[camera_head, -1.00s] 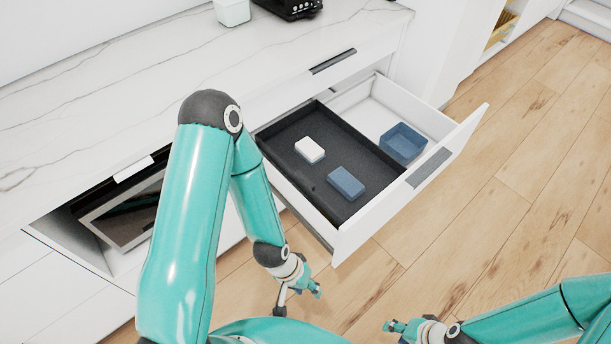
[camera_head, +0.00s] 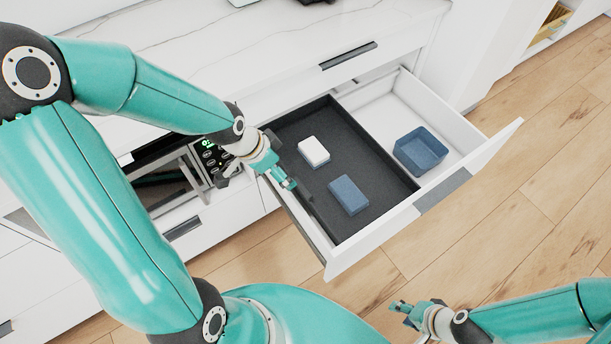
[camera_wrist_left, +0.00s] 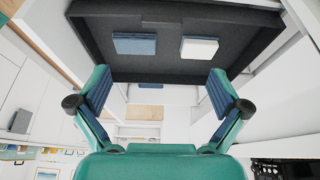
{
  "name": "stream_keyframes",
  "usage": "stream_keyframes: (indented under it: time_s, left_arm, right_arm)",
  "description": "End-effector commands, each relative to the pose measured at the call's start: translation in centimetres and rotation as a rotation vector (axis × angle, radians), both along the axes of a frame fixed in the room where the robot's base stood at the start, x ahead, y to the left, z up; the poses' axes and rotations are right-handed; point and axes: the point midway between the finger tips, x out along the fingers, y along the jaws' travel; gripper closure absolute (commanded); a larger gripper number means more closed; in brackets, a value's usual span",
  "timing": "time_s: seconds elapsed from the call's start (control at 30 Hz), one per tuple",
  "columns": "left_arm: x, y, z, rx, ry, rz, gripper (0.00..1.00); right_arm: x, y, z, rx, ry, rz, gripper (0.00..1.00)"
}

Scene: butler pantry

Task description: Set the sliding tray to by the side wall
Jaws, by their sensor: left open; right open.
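The sliding tray (camera_head: 372,165) is a dark shallow tray in the left part of the open white drawer (camera_head: 378,241). A white box (camera_head: 313,151) and a blue box (camera_head: 348,195) lie in it. My left gripper (camera_head: 287,186) is open above the drawer's left wall, beside the tray's left edge. In the left wrist view the tray (camera_wrist_left: 235,25) is ahead of the open fingers (camera_wrist_left: 160,92), with nothing between them; contact with its rim cannot be told. My right gripper (camera_head: 400,312) is open and empty over the floor, in front of the drawer.
The drawer's right part holds an open blue bin (camera_head: 420,151) on its white bottom. A marble worktop (camera_head: 230,50) lies behind the drawer. An appliance with a lit panel (camera_head: 210,157) stands in the niche at the left. The wooden floor (camera_head: 480,230) at the right is clear.

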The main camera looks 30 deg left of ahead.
Motion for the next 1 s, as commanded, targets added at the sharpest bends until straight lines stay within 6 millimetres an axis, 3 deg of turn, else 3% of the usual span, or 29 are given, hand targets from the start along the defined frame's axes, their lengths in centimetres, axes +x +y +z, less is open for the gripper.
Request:
stream_keyframes:
  time_s: [0.27,0.7,1.0]
  left_arm:
    - [0.5,0.1,-2.8,0.004,0.0,0.005,0.0]
    - [3.5,-0.9,-11.4,0.005,-0.003,0.015,0.0]
    - [4.9,-1.5,-14.8,0.005,-0.003,0.015,0.0]
  right_arm:
    - [0.0,0.0,-1.1,0.0,0.001,0.0,0.56]
    - [-0.1,0.0,-8.0,0.0,0.001,0.0,0.56]
    - [-0.1,0.0,-10.7,0.0,0.001,0.0,0.56]
